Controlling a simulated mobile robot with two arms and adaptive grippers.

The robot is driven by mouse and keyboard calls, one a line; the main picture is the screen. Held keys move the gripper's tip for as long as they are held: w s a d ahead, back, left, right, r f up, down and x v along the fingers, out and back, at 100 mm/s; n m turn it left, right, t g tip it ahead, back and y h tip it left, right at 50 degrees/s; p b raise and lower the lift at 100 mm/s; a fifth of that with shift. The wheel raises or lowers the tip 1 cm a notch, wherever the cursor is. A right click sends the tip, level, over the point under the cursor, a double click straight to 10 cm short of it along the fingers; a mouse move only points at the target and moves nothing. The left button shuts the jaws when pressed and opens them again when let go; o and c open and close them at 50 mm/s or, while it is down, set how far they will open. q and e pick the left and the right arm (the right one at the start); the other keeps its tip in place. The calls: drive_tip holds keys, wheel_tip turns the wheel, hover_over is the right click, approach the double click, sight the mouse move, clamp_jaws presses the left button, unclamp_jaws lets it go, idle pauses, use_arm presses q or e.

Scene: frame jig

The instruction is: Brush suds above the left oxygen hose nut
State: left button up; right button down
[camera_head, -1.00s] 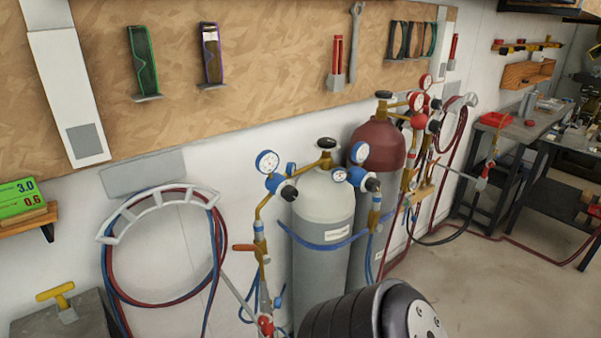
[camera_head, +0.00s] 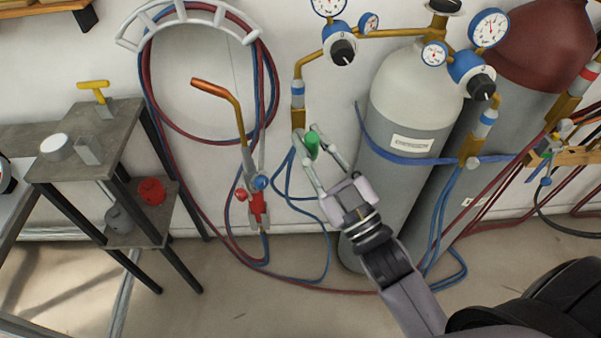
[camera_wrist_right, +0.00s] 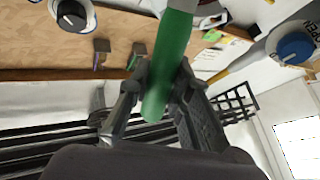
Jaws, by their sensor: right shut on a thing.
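My right gripper (camera_head: 308,155) is shut on a green handle (camera_head: 312,145), which looks like the brush. In the right wrist view the green handle (camera_wrist_right: 172,65) runs up between the fingers, and its far end is cut off by the frame. The left oxygen hose fitting (camera_head: 298,92), brass with a blue band, hangs below the left regulator (camera_head: 341,42). Its brass nut (camera_head: 298,118) is just above and left of the fingertips. Whether the brush touches it I cannot tell, as the bristles do not show clearly. My left gripper is not in view.
A grey cylinder (camera_head: 412,100) stands right of the gripper, held by a blue strap (camera_head: 385,154). A torch (camera_head: 240,125) and looped hoses (camera_head: 150,85) hang on the left. A grey table (camera_head: 118,125) with a yellow-handled item (camera_head: 95,88) stands farther left.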

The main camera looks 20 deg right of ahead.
use_arm(q)
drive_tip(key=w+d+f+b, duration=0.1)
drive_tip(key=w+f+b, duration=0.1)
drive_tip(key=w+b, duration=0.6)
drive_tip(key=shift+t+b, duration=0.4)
drive_tip(key=shift+b, duration=1.1)
use_arm(e)
drive_tip(key=w+a+f+n+y, duration=0.1)
drive_tip(key=w+f+n+y, duration=0.2)
drive_tip(key=w+n+y, duration=0.5)
drive_tip(key=shift+y, duration=0.6)
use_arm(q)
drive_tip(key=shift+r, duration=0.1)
use_arm(e)
drive_tip(key=shift+a, duration=0.1)
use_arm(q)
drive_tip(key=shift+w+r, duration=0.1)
use_arm(e)
drive_tip(key=shift+w+d, duration=0.2)
drive_tip(key=shift+w, duration=0.6)
drive_tip(key=shift+d, duration=0.1)
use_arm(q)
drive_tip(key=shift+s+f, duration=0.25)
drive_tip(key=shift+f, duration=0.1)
use_arm(e)
drive_tip(key=shift+s+d, duration=0.35)
drive_tip(key=shift+d, duration=0.6)
drive_tip(key=shift+s+d, duration=0.3)
drive_tip(key=shift+d, duration=0.6)
